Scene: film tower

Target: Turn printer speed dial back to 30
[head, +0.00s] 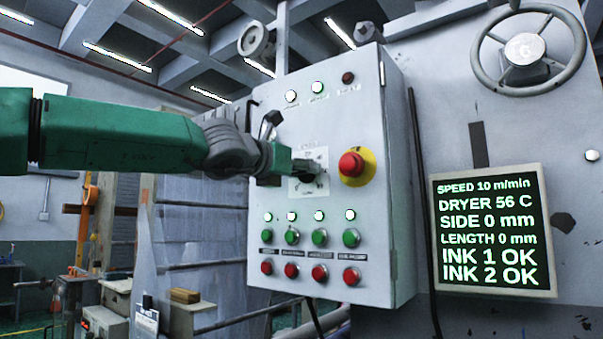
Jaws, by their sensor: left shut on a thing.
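My left arm comes in from the left with its green links, and my left gripper (308,168) is at the face of the grey control box. It is shut on the speed dial, a dark knob in the middle of a white square plate (309,188). The fingers hide most of the dial and its marks, so I cannot read its setting there. The display (493,231) on the right reads SPEED 10 m/min, DRYER 56 C, SIDE 0 mm, LENGTH 0 mm, INK 1 OK and INK 2 OK. My right gripper is not in view.
A red emergency button on a yellow ring (351,165) sits close to the right of the dial. Rows of green buttons (292,237) and red buttons (291,271) lie below on the control box (370,110). A handwheel (527,50) is at the upper right.

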